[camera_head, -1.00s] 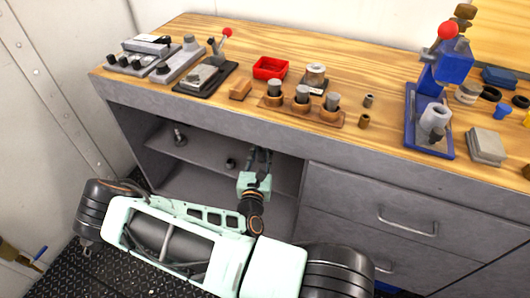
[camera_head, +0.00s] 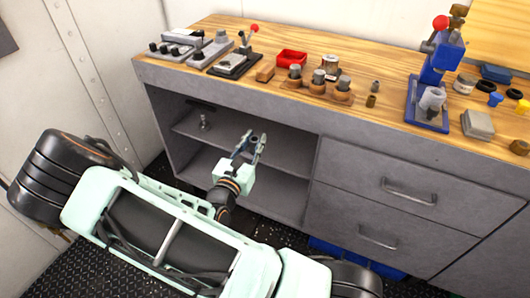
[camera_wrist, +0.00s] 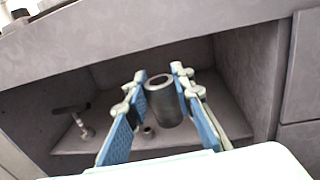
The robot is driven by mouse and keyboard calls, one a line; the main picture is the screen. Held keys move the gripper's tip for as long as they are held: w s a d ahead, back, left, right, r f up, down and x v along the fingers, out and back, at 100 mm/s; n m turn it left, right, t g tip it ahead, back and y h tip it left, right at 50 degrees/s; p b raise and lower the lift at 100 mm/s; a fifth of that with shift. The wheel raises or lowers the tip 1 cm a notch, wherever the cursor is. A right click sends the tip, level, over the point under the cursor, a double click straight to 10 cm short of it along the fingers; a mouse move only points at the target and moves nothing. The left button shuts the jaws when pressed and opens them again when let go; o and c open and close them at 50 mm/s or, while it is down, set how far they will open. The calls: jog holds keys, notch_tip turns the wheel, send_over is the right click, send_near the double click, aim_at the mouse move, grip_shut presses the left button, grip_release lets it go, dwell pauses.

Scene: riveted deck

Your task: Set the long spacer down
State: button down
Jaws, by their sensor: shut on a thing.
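My gripper (camera_head: 254,143) is in front of the open cabinet bay, below the worktop edge. In the wrist view its two blue-padded fingers (camera_wrist: 158,90) are shut on a dark grey hollow cylinder, the long spacer (camera_wrist: 163,103). The spacer's open end faces up towards the wrist camera, and it is held clear of the shelf. In the head view only a small dark part of the spacer (camera_head: 253,139) shows between the fingers.
Drawers (camera_head: 385,200) close off the right. The wooden worktop (camera_head: 220,28) holds a red tray (camera_head: 291,58), a cylinder rack (camera_head: 318,88) and a blue press (camera_head: 430,90).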

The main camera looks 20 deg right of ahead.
jog(key=s+a+r+n+t+y+p, duration=0.1)
jog(key=s+a+r+p, duration=0.1)
jog(key=r+p, duration=1.2)
jog(key=s+a+r+n+y+p, duration=0.1)
jog(key=s+a+r+p, duration=0.1)
jog(key=r+p, duration=1.2)
notch_tip(320, 180, up, 2)
jog(key=shift+a+r+t+y+p, duration=0.1)
jog(key=shift+a+t+y+p, duration=0.2)
jog(key=shift+a+t+p, duration=0.1)
